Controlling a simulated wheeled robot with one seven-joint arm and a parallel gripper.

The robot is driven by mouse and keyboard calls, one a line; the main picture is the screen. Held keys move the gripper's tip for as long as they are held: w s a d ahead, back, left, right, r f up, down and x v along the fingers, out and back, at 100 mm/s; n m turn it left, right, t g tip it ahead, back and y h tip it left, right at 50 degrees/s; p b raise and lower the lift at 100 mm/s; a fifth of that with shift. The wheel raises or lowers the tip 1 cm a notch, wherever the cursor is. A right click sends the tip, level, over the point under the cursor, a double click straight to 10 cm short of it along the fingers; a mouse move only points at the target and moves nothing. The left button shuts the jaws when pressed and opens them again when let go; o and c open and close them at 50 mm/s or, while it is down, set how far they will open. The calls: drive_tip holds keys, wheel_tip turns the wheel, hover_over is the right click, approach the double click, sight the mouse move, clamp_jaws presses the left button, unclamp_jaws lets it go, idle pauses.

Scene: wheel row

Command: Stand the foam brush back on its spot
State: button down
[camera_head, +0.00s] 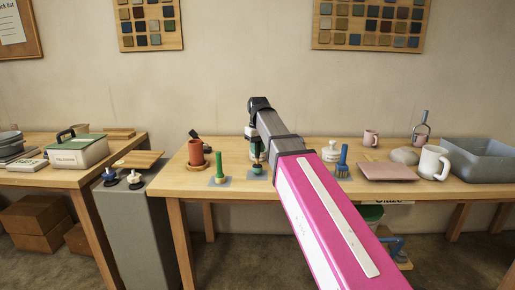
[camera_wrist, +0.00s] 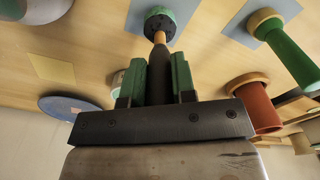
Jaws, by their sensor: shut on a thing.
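My gripper (camera_head: 256,156) is shut on the dark handle of the foam brush (camera_head: 257,168), over the wooden table. In the wrist view, my gripper (camera_wrist: 159,70) has its green fingers on both sides of the handle. The foam brush (camera_wrist: 158,24) has a tan neck and a round green head at its far end. The head is over a blue-grey square (camera_wrist: 137,17), which also shows in the head view (camera_head: 249,176). The brush looks about upright. I cannot tell whether its head touches the square.
A green-handled tool (camera_head: 219,168) with a tan base stands on another square to the left, near a terracotta pot (camera_head: 196,152). A blue brush (camera_head: 342,161) stands to the right. Beyond are a pink slab (camera_head: 385,172), a white mug (camera_head: 433,162) and a grey tub (camera_head: 484,160).

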drive_tip(key=shift+f, duration=0.45)
drive_tip(key=c, duration=0.9)
unclamp_jaws()
drive_tip(key=shift+o, duration=0.2)
drive_tip(key=shift+s+d+r, duration=0.1)
drive_tip(key=shift+r, duration=3.9)
